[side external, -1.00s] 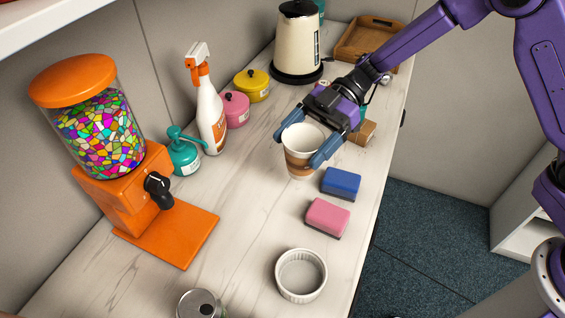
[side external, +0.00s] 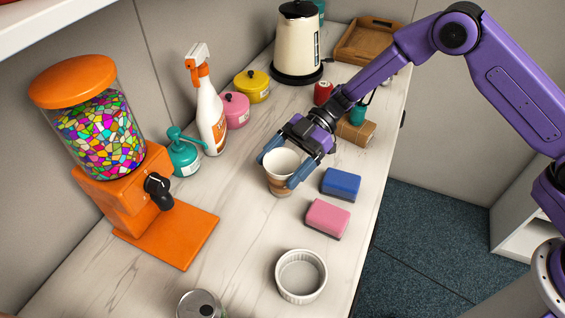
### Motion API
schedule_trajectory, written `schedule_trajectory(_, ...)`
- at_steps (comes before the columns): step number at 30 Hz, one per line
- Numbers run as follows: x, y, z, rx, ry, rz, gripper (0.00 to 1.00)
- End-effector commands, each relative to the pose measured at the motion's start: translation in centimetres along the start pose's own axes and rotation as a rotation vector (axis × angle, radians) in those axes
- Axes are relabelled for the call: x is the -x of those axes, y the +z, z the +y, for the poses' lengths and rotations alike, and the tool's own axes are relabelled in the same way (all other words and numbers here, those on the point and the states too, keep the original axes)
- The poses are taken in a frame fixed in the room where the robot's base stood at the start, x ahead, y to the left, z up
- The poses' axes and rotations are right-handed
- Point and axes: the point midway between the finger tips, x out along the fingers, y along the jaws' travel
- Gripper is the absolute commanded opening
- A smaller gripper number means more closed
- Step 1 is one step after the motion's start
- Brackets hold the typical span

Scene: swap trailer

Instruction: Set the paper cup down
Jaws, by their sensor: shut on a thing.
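The paper cup (side external: 280,176), white inside with a brown band outside, is upright near the middle of the counter (side external: 255,235). My gripper (side external: 280,172) is shut around it, with one blue finger on its left side and one on its right. The cup's base is at or just above the counter; I cannot tell if it touches.
A blue sponge (side external: 341,183) and a pink sponge (side external: 328,217) lie right of the cup. A white ramekin (side external: 300,277) stands in front. An orange candy dispenser (side external: 118,190), a teal pump bottle (side external: 184,155) and a spray bottle (side external: 210,115) stand left. Counter between dispenser and cup is clear.

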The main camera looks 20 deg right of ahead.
Motion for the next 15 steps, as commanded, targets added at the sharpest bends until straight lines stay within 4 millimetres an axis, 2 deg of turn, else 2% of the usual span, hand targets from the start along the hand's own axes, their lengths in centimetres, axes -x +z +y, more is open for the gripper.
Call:
schedule_trajectory(7, -0.16, 0.37, -0.02, 0.0, -0.001, 0.0, 0.55)
schedule_trajectory(8, -0.14, 0.32, -0.02, 0.0, 0.0, 0.0, 0.93)
schedule_trajectory(9, -0.13, 0.31, -0.02, 0.0, 0.0, 0.0, 1.0)
schedule_trajectory(15, -0.12, 0.28, -0.02, 0.0, 0.0, 0.0, 1.0)
